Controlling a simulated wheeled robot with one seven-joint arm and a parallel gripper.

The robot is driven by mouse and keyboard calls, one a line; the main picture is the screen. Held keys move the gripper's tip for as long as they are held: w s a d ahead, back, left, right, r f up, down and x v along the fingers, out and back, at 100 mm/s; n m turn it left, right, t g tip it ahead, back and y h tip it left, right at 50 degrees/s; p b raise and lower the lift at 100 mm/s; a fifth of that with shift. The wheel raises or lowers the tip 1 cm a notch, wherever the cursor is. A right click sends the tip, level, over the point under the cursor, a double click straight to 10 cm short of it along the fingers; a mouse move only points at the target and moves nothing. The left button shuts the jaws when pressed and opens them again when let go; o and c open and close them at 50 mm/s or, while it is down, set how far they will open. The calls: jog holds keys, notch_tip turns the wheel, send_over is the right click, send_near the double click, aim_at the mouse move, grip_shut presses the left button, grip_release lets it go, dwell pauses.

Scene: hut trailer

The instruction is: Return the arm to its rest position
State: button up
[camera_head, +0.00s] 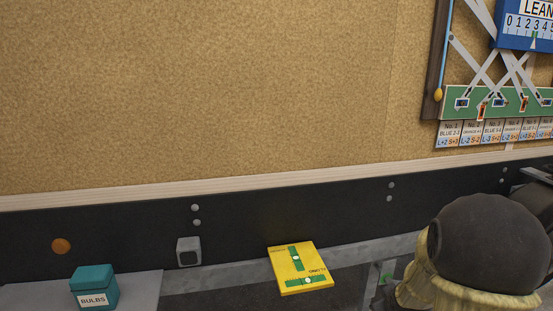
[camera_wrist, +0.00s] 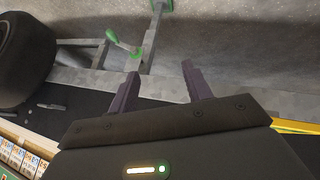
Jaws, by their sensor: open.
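My gripper (camera_wrist: 160,69) shows in the wrist view with its two dark purple fingers apart and nothing between them. The fingers point toward a grey metal ledge and the dark grey floor beyond it. A grey bracket with a green handle (camera_wrist: 122,42) lies past the left fingertip, and I cannot tell how far off it is. In the head view a large dark rounded part with a yellowish cover fills the lower right, probably my arm. My gripper cannot be made out there.
A yellow panel with green strips (camera_head: 300,268) lies low at the centre; its edge shows in the wrist view (camera_wrist: 298,127). A teal BULBS box (camera_head: 94,288) stands on a grey surface at left. A black tyre (camera_wrist: 22,58) is near the gripper's left. A green-and-blue gauge board (camera_head: 500,103) hangs at right.

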jog(key=s+a+r+m+g+y+p, duration=0.1)
jog(key=s+a+r+m+g, duration=0.15)
jog(key=s+a, duration=0.5)
jog(key=s+a+r+m+g+y+p, duration=0.1)
jog(key=s+a+r+g+p, duration=0.15)
jog(key=s+a, duration=0.5)
jog(key=w+p+v, duration=0.3)
jog(key=p+v, duration=1.5)
jog(key=w+d+r+p+v, duration=0.1)
jog(key=w+p+v, duration=0.2)
jog(key=p+v, duration=1.5)
jog(key=shift+r, duration=0.25)
jog(key=shift+w, duration=0.15)
jog(key=shift+c, duration=0.2)
jog(key=shift+c, duration=1.2)
jog(key=shift+w, duration=0.1)
